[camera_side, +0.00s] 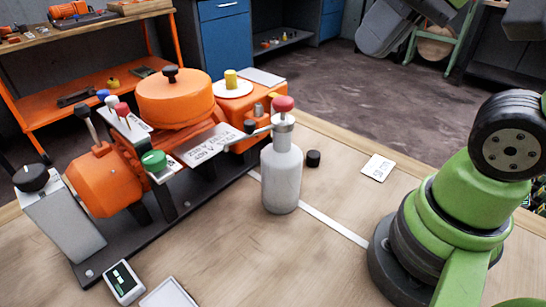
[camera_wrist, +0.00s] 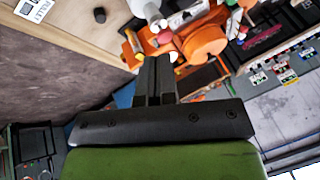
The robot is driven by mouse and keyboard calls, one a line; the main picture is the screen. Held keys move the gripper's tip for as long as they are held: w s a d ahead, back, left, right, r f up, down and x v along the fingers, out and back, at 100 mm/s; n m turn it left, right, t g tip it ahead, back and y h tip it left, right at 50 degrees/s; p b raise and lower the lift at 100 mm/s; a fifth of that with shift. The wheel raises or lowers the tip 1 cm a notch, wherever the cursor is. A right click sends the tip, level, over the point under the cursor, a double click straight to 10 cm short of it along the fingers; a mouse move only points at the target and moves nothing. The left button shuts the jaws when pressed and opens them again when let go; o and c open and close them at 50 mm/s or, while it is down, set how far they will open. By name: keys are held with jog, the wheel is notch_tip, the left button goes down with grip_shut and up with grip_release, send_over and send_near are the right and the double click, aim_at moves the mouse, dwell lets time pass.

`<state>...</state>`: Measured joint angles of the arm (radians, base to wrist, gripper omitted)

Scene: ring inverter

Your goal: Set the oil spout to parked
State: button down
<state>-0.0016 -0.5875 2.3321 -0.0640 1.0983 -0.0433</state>
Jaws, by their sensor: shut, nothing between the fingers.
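The oil spout (camera_side: 264,130) is a thin arm near the top of a pale grey bottle (camera_side: 281,180) in the side view. A red knob (camera_side: 283,103) tops the bottle. Its markings are too small to read, so I cannot tell which position it is in. My gripper (camera_wrist: 157,60) shows only in the wrist view, with its dark fingers together and empty. The machine lies beyond the fingertips there; I see no contact with the spout.
The orange machine (camera_side: 175,98) with several coloured knobs stands left of the bottle on a dark base. A small black cylinder (camera_side: 313,158) and a white card (camera_side: 378,167) lie to the bottle's right. The wooden table's front middle (camera_side: 270,260) is clear.

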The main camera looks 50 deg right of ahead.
jog(key=shift+s+d+f+t, duration=0.1)
jog(key=shift+s+f+t, duration=0.2)
jog(key=shift+s+t, duration=0.2)
jog(key=c, duration=1.7)
grip_release()
jog(key=shift+s+f, duration=0.1)
jog(key=shift+f, duration=0.05)
jog(key=shift+c, duration=0.2)
jog(key=o, duration=0.4)
jog(key=shift+t, duration=0.4)
jog(key=o, duration=0.3)
jog(key=w+a+r+n+g, duration=0.1)
jog(key=w+a+n+g, duration=0.1)
jog(key=w, duration=0.6)
jog(key=shift+w+a+r+n+g+h, duration=0.2)
jog(key=shift+a+r+n+g+h, duration=0.15)
jog(key=shift+n+g, duration=0.7)
jog(key=n+g+h, duration=0.2)
jog(key=g, duration=0.1)
send_over(249, 122)
notch_tip(249, 122, down, 3)
jog(key=shift+y, duration=0.25)
notch_tip(249, 122, down, 10)
jog(key=shift+f, duration=0.1)
